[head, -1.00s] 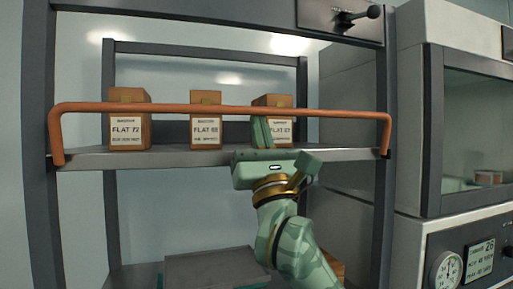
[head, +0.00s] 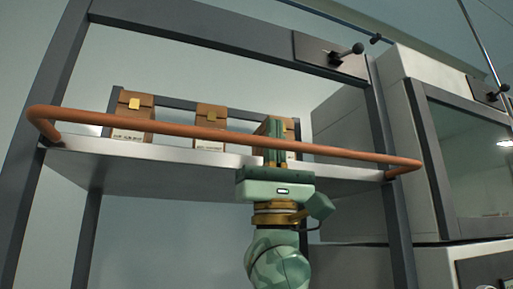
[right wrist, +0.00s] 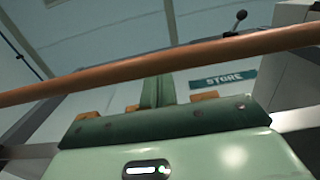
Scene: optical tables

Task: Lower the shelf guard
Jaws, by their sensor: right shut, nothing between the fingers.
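The shelf guard is a copper-orange rail (head: 340,151) with bent ends, running across the front of the shelf (head: 150,168). It leans outward from the shelf edge toward me. My right gripper (head: 274,130) is shut and empty, its green fingers pointing up at the shelf front, right of the rail's middle. In the right wrist view the rail (right wrist: 90,80) runs across the picture and hides the tips of the fingers (right wrist: 158,92). My left gripper is out of view.
Several cartons stand on the shelf behind the rail: a left one (head: 133,112), a middle one (head: 210,118) and a right one (head: 289,128) partly hidden by my fingers. Dark posts (head: 392,150) flank the shelf. A grey cabinet (head: 470,150) stands at right.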

